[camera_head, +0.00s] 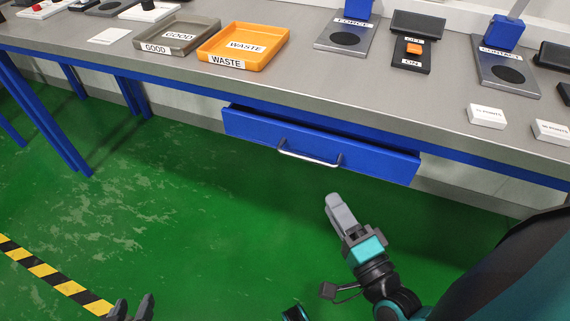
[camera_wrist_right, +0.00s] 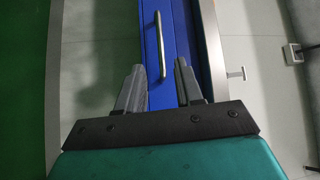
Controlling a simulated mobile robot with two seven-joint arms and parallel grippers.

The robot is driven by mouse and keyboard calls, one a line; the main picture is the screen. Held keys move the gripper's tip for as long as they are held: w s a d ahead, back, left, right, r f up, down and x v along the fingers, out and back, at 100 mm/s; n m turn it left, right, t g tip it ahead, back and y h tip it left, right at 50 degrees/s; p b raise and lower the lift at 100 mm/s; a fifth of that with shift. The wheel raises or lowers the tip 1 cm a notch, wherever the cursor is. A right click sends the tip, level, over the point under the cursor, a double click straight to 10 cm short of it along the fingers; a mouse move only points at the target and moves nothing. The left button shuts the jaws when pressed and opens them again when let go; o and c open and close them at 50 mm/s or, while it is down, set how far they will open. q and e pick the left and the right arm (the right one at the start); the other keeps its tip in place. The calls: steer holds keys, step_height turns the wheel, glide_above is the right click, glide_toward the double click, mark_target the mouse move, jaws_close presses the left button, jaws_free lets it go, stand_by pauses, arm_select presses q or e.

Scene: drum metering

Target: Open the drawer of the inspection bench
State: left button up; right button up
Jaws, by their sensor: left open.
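The blue drawer (camera_head: 320,146) hangs under the grey inspection bench (camera_head: 300,85). Its front stands a little out from the bench edge, with a narrow dark gap along its top. Its silver bar handle (camera_head: 310,157) shows whole and also appears in the right wrist view (camera_wrist_right: 160,45). My right gripper (camera_head: 333,200) is below and in front of the handle, apart from it. In the right wrist view its fingers (camera_wrist_right: 159,72) are spread and empty, with the handle ahead of the gap between them. My left gripper (camera_head: 131,304) is open and empty at the bottom edge, far from the drawer.
On the bench stand a grey GOOD tray (camera_head: 150,47), an orange WASTE tray (camera_head: 213,62), a switch box (camera_head: 411,57), gauge stands and small white label blocks (camera_head: 487,117). Blue bench legs (camera_head: 45,120) stand at the left. The green floor before the drawer is clear.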

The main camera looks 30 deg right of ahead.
mark_target(307, 157)
steer(key=shift+m, duration=0.5)
steer(key=w, duration=0.4)
steer(key=w+r, duration=0.1)
steer(key=w, duration=0.3)
steer(key=w+d+b, duration=0.1)
steer(key=w, duration=0.4)
steer(key=shift+r, duration=0.25)
jaws_close()
